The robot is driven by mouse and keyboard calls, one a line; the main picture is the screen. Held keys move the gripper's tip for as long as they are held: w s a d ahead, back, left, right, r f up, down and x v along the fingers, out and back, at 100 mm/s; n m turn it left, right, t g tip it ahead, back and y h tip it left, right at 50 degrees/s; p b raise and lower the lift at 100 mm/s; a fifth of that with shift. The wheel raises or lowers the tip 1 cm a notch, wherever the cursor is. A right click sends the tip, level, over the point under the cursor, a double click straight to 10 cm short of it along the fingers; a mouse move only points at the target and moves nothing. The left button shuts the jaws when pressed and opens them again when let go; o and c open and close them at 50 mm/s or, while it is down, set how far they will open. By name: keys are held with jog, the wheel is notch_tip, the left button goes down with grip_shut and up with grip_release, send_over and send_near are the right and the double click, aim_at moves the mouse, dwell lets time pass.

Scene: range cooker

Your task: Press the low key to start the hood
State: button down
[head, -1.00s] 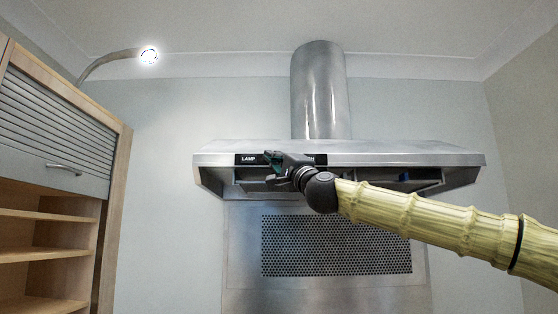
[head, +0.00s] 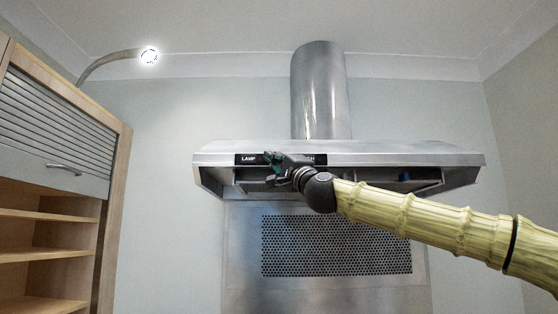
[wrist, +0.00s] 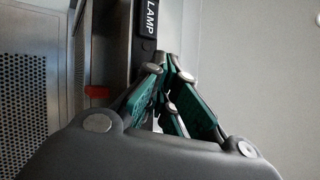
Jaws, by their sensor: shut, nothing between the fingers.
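The range hood (head: 400,158) hangs on the far wall with a black key strip on its front edge. The LAMP key (head: 249,159) shows at the strip's left end, and also in the wrist view (wrist: 148,20). A part of the strip ending in "H" (head: 318,159) shows to the right of my gripper. My gripper (head: 270,162) is shut and empty, in front of the strip just right of LAMP. It hides the keys between, so the low key cannot be made out. In the wrist view the green fingertips (wrist: 168,70) are at the strip; contact cannot be told.
A perforated steel backsplash (head: 335,245) lies below the hood. A wooden cabinet (head: 55,180) with a slatted shutter and open shelves stands at the left. A lit curved lamp (head: 148,57) is above it. The wall between cabinet and hood is clear.

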dwell(0.3)
jog(key=shift+s+b, duration=0.35)
jog(key=shift+s, duration=0.2)
jog(key=s+b, duration=0.2)
jog(key=s, duration=0.4)
jog(key=shift+b, duration=0.3)
jog(key=shift+a+f, duration=0.1)
dwell(2.2)
